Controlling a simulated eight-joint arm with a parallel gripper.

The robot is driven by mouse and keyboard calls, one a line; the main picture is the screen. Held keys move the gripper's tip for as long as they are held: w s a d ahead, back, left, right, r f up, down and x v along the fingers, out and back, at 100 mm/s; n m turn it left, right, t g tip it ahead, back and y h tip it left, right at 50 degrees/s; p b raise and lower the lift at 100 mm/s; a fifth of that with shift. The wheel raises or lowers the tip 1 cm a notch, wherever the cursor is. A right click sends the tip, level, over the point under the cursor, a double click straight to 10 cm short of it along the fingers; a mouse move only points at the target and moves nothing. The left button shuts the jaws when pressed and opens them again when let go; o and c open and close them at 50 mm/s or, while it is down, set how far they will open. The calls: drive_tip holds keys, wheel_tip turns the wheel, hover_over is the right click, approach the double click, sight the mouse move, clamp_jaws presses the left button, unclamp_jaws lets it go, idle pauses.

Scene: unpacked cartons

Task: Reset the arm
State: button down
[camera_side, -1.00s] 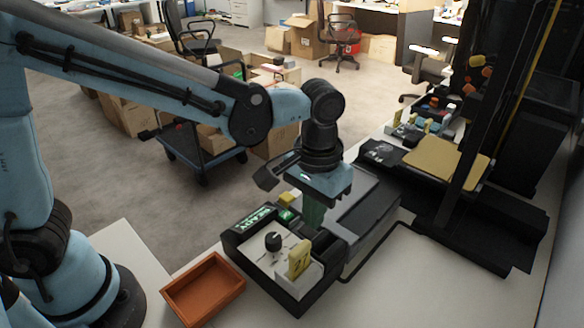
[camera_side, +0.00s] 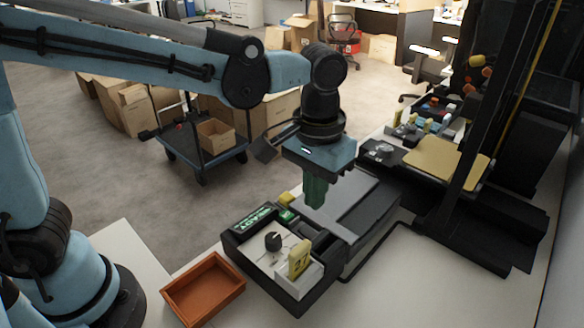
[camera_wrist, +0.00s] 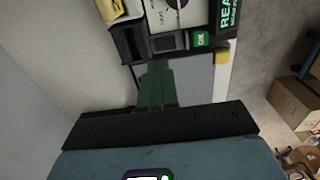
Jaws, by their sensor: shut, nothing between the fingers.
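My gripper (camera_side: 314,204) points down with its green fingers together and nothing between them. It hangs above the black and grey device (camera_side: 345,215), just behind the control panel. In the wrist view my gripper's fingers (camera_wrist: 156,66) reach toward the panel's edge. The panel carries a green READY display (camera_side: 258,219), a dark knob (camera_side: 273,241) and a yellow numbered tag (camera_side: 299,259). A small green OK key (camera_wrist: 201,40) and a yellow button (camera_wrist: 222,57) show beside the fingers in the wrist view.
An orange tray (camera_side: 204,288) sits left of the device. A black machine frame with a tan plate (camera_side: 447,163) stands at the right. A blue cart (camera_side: 203,150) and several cartons (camera_wrist: 293,103) are on the floor beyond the table. The air above the panel is clear.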

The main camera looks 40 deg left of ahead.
drive_tip(key=s+a+t, duration=0.2)
drive_tip(key=a+t, duration=0.1)
drive_tip(key=a, duration=0.5)
drive_tip(key=s+a+t, duration=0.3)
drive_tip(key=a+t, duration=0.1)
drive_tip(key=a, duration=0.5)
drive_tip(key=shift+a, duration=0.1)
